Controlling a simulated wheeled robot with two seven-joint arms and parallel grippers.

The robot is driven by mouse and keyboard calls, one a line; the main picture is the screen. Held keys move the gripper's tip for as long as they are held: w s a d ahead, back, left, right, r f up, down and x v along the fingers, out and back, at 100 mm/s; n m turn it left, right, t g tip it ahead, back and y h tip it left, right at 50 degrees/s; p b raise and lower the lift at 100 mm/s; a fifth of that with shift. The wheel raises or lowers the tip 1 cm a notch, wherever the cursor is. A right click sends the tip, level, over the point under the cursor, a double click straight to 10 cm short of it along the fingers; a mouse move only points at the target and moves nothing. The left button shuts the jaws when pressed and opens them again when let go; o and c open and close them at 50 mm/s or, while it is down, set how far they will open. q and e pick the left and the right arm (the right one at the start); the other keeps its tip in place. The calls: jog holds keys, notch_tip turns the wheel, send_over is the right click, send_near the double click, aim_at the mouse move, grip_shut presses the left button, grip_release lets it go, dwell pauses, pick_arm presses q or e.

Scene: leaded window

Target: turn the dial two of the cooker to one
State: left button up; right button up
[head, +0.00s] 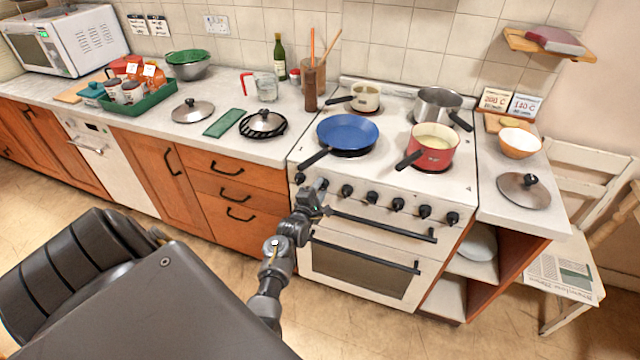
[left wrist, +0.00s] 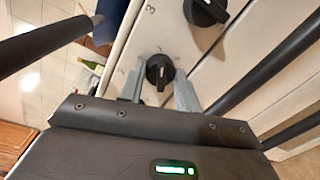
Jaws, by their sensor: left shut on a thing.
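The white cooker (head: 370,258) has a row of several black dials along its front. My left gripper (head: 319,187) is at the second dial from the left and mostly hides it in the head view. In the left wrist view, the dial (left wrist: 159,70) sits between the two grey fingers of my left gripper (left wrist: 159,84), which is shut on it. A pale pointer mark on this dial faces the bottom of the picture. Small markings are printed around it, too faint to read surely. A neighbouring dial (left wrist: 205,10) is at the top. My right gripper is not in view.
A blue frying pan (head: 347,132) on the hob has its handle (head: 315,158) jutting over the front edge, near my left gripper. A red saucepan (head: 433,150) stands to the right. The oven door handle (head: 380,226) runs just below the dials.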

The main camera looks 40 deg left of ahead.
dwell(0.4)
pick_arm(q)
jog(key=o, duration=1)
jog(key=shift+s, duration=0.1)
jog(key=b+v, duration=0.1)
jog(key=v, duration=0.9)
jog(key=shift+s+d, duration=0.15)
jog(key=shift+s, duration=0.1)
